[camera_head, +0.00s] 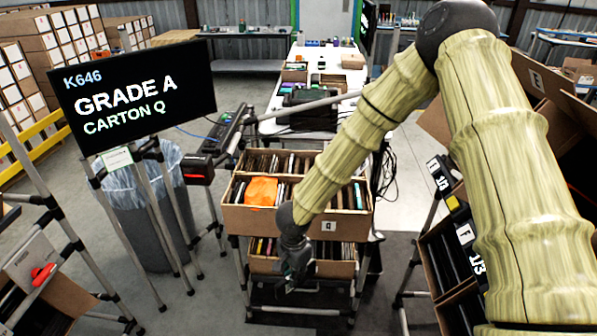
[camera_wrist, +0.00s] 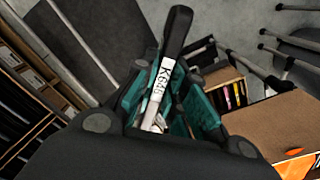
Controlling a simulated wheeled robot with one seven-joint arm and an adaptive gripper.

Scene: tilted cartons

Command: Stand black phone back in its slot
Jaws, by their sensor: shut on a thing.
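My gripper (camera_head: 290,268) hangs in front of the two-tier carton rack, below the front wall of the upper carton. In the wrist view its teal fingers (camera_wrist: 178,112) are closed on the black phone (camera_wrist: 178,28), which carries a white label reading K646. The phone sticks out tilted beyond the fingers; its lower part is hidden between them. In the head view it is too small and dark to tell from the gripper. The upper carton, marked Q (camera_head: 270,222), holds rows of upright dark devices and an orange item (camera_head: 261,191). The slot cannot be made out.
A black sign (camera_head: 135,97) at left reads K646, Grade A, Carton Q. A lower carton (camera_head: 335,268) sits under carton Q, close to my gripper. Tilted cartons marked F (camera_head: 437,290) stand at right. A lined bin (camera_head: 147,215) stands at left.

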